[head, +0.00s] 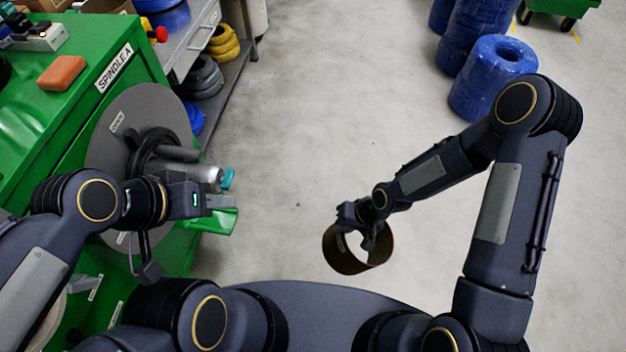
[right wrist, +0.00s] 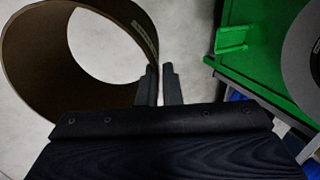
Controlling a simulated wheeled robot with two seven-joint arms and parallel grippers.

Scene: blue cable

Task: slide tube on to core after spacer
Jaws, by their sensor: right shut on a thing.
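The tube, a short wide brown cylinder (head: 343,261), hangs in the air over the floor at centre right in the head view. My right gripper (head: 368,241) is shut on its wall; the right wrist view shows my fingers (right wrist: 161,86) at the rim of the tube (right wrist: 40,62). The spindle's silver shaft (head: 206,176), with a teal tip, sticks out of a large grey disc (head: 105,150) on the green machine. I cannot tell core and spacer apart there. My left gripper (head: 222,202) is just below and in front of the shaft; its finger gap is unclear.
The green machine (head: 95,72) labelled SPINDLE A fills the left, with an orange block (head: 62,73) on top. A metal shelf (head: 228,85) with cable coils stands behind it. Blue rolls (head: 493,78) stand at the back right. The floor between is clear.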

